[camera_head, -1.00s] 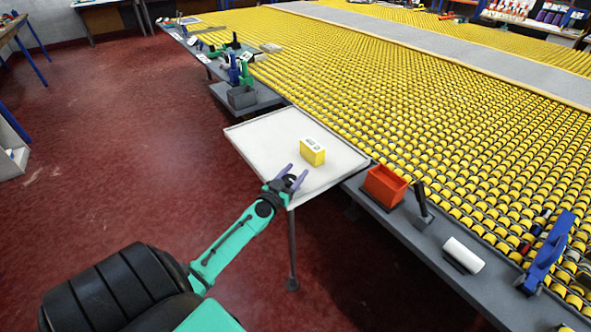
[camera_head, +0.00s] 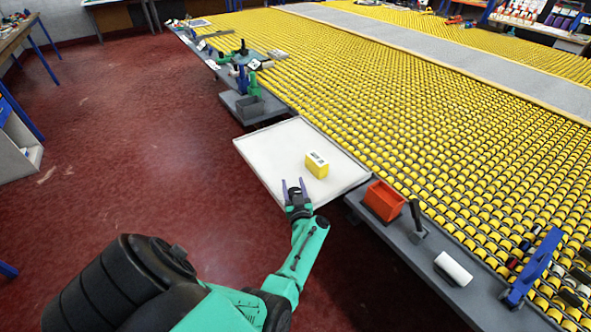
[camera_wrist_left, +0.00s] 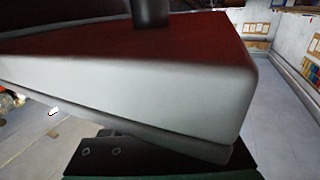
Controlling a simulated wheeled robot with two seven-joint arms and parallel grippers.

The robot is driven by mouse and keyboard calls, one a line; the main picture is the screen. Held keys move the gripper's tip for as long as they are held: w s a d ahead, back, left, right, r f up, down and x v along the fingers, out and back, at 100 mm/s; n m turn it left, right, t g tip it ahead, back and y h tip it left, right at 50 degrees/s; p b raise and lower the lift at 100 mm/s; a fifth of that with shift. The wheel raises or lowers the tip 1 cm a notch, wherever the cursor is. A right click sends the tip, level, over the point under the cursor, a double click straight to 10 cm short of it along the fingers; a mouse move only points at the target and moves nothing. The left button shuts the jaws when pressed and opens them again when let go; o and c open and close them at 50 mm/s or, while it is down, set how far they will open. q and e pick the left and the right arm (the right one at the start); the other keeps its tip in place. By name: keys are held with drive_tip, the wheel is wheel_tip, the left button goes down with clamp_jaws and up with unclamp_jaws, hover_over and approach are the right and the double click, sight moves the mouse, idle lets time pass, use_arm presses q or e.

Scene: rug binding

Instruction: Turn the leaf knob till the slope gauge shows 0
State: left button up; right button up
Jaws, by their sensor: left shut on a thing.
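The leaf (camera_head: 262,146) is a pale, flat panel beside the roller table. The slope gauge (camera_head: 316,167) is a yellow block with a white top, standing on the leaf. Its reading is too small to make out. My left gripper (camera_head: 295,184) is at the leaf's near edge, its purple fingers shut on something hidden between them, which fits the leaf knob. The knob itself does not show clearly. In the left wrist view, a large pale slab (camera_wrist_left: 130,95) with a reddish upper face fills the middle. My right gripper is not in view.
An orange bin (camera_head: 384,200), a dark upright tool (camera_head: 416,220), a white roll (camera_head: 453,268) and a blue bracket (camera_head: 537,265) stand along the grey ledge right of the leaf. Red floor at left is open.

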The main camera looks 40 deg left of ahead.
use_arm(q)
drive_tip(key=shift+s+f+n+g+y+b, duration=0.1)
drive_tip(key=shift+f+n+g+y+b, duration=0.1)
drive_tip(key=shift+n+g+y+b, duration=0.25)
drive_tip(key=shift+s+f+n+g+y+b, duration=0.1)
drive_tip(key=shift+f+n+g+y+b, duration=0.15)
drive_tip(key=shift+n+g, duration=0.4)
drive_tip(key=n+g+b, duration=0.1)
drive_tip(key=g+b, duration=0.1)
drive_tip(key=s+n+g+y+b, duration=0.1)
drive_tip(key=n+g+b, duration=0.1)
drive_tip(key=g, duration=0.1)
drive_tip(key=n+g+y+b, duration=0.1)
drive_tip(key=g+b, duration=0.1)
drive_tip(key=b, duration=0.1)
drive_tip(key=shift+s+a+f+n+g, duration=0.15)
drive_tip(key=shift+s+a+n+g, duration=0.05)
drive_tip(key=shift+n+g, duration=0.2)
drive_tip(key=shift+s+n+g+b, duration=0.2)
drive_tip(key=shift+n+g+b, duration=0.3)
drive_tip(key=shift+g, duration=0.3)
drive_tip(key=o, duration=1.1)
drive_tip(key=shift+o, duration=1.3)
drive_tip(key=shift+a+r+y, duration=0.15)
drive_tip(key=shift+r+y, duration=0.05)
drive_tip(key=shift+y, duration=0.1)
drive_tip(key=shift+r, duration=0.1)
drive_tip(key=shift+r, duration=0.1)
